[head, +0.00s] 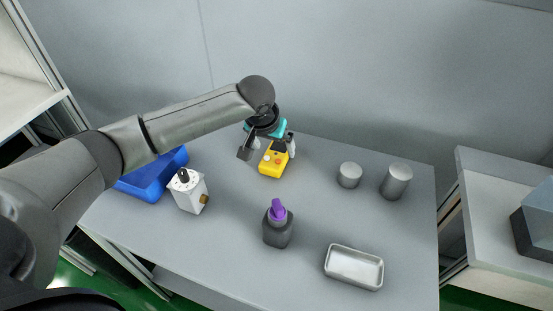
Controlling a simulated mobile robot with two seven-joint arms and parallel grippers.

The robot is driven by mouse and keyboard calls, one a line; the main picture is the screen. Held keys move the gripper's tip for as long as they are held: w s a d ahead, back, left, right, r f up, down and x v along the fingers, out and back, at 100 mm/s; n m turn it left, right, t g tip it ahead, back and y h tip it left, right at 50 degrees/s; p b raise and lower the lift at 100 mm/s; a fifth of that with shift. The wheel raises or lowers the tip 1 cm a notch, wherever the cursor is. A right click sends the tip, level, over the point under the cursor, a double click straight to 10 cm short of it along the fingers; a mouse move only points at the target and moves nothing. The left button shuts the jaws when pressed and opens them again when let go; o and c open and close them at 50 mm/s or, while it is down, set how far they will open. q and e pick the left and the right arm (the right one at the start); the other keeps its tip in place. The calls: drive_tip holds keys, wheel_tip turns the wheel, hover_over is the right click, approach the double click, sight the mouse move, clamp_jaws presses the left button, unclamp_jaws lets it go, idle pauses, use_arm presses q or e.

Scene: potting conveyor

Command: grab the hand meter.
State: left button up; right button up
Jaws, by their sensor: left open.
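The hand meter (272,164) is a yellow box with a dark screen and a small orange or red spot on its face. It is near the back middle of the grey table. My left gripper (267,152) is above and around the meter's far end, with one dark finger on each side. Its jaws are open, and the far part of the meter is partly hidden beneath the gripper. I cannot tell whether the fingers touch it. My right gripper is not in view.
A blue bin (150,184) and a white device with a dark knob (190,194) stand left. A dark bottle with a purple top (278,228) stands at front middle. A metal tray (353,267) lies front right. Two grey cylinders (349,175) (396,182) stand at right.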

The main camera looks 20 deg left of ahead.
sight(275, 156)
use_arm(q)
drive_tip(key=b+x, duration=0.1)
drive_tip(key=x, duration=0.1)
drive_tip(key=b+x, duration=0.1)
drive_tip(key=x, duration=0.1)
drive_tip(key=shift+a+f, duration=0.2)
drive_tip(key=shift+f, duration=0.1)
drive_tip(key=shift+w+f, duration=0.1)
drive_tip(key=shift+f, duration=0.05)
drive_tip(key=c, duration=1.5)
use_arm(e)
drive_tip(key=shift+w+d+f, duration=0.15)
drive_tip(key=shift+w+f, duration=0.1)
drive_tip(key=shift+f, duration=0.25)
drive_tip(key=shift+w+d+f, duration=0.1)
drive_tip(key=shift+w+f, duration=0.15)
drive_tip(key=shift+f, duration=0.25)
